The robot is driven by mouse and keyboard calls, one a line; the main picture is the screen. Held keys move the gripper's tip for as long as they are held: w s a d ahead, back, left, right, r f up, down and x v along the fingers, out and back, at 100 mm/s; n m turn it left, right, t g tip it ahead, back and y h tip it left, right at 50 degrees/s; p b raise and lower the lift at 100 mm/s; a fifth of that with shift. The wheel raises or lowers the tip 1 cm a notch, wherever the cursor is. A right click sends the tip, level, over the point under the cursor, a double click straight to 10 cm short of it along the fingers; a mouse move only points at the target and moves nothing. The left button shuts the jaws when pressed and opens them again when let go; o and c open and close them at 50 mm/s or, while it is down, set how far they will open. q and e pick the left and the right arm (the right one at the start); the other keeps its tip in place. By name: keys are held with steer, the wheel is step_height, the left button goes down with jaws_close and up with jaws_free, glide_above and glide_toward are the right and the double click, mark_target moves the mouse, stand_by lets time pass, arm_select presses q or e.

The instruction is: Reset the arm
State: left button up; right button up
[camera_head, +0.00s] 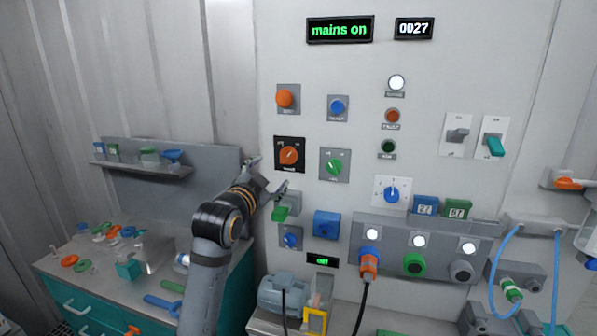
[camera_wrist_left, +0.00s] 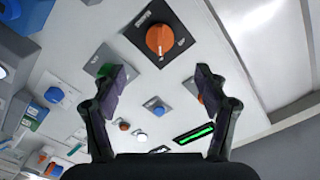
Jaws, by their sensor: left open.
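My left gripper (camera_head: 267,177) is in front of the left part of the white control panel, with its fingers spread and nothing between them. It also shows in the left wrist view (camera_wrist_left: 160,88), open toward the panel. The orange rotary knob on a black plate (camera_head: 289,156) is just above and to the right of it, and appears beyond the fingertips in the wrist view (camera_wrist_left: 160,39). A green handle (camera_head: 280,214) sits just below the gripper, partly behind it. My right gripper is in neither view.
A teal workbench (camera_head: 75,302) with loose parts stands at the left, under a grey shelf (camera_head: 140,168). A motor (camera_head: 283,294) stands below the panel. An orange plug (camera_head: 369,262) with a black cable is at the socket row. The display (camera_head: 340,29) reads "mains on".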

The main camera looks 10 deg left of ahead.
arm_select(q)
steer(key=s+f+n+g, duration=0.25)
steer(key=s+f, duration=0.25)
steer(key=f, duration=0.7)
steer(key=s+f+n+g, duration=0.1)
steer(key=s+f+g, duration=0.3)
steer(key=f, duration=0.8)
steer(key=s+a+f+n+g+y, duration=0.15)
steer(key=s+f+g, duration=0.25)
steer(key=s+f, duration=0.65)
steer(key=s+f+n+g, duration=0.35)
steer(key=s+f, duration=0.35)
steer(key=s, duration=0.7)
steer(key=s+a+f+g, duration=0.1)
steer(key=s+f, duration=0.1)
steer(key=f, duration=1.2)
steer(key=s+a+f+g, duration=0.1)
steer(key=a+f, duration=0.1)
steer(key=f, duration=1.2)
steer(key=s+f, duration=1.4)
steer(key=s, duration=0.4)
steer(key=shift+a+f+g, duration=0.35)
steer(key=shift+f+g, duration=0.05)
